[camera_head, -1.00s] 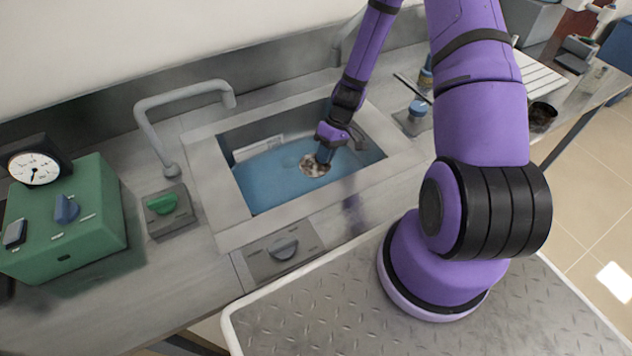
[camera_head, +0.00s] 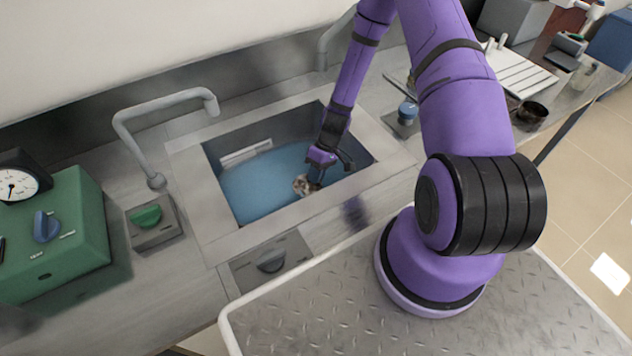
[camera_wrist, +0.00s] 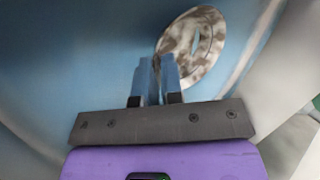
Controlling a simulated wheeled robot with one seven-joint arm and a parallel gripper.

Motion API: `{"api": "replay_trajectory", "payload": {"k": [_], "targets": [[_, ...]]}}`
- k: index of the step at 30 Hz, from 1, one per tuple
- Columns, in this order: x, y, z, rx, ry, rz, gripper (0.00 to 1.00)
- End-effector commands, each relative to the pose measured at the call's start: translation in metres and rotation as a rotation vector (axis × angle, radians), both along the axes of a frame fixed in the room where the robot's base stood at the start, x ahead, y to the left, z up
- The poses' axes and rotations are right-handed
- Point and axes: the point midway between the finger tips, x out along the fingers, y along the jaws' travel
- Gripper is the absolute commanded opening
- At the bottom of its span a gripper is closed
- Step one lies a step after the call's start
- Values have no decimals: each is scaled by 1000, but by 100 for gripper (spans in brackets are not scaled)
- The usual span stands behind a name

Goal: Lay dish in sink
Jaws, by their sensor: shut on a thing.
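The dish (camera_head: 301,185) is a small round piece, mottled brown and white. It is in the sink (camera_head: 193,196), against the blue interior, toward the near right side. In the wrist view the dish (camera_wrist: 193,47) shows as a ring shape at the fingertips. My gripper (camera_head: 316,174) reaches down into the sink. Its blue fingers (camera_wrist: 158,78) are close together and shut on the dish's near edge. I cannot tell whether the dish touches the sink floor.
A grey faucet (camera_head: 165,115) arches at the sink's left. A green control box (camera_head: 55,235) with a dial gauge stands on the left counter. A knob panel (camera_head: 270,262) is in front of the sink. A dark cup (camera_head: 531,112) and a white rack (camera_head: 520,75) are at the right.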

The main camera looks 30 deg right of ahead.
Motion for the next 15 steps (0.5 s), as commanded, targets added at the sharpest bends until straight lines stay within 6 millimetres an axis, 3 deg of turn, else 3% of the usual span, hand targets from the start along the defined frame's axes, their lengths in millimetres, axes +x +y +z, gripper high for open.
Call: {"api": "replay_trajectory", "payload": {"k": [7, 15], "targets": [[-1, 0, -32, 0, 2, 0, 0], [0, 0, -34, 0, 1, 1, 0]]}}
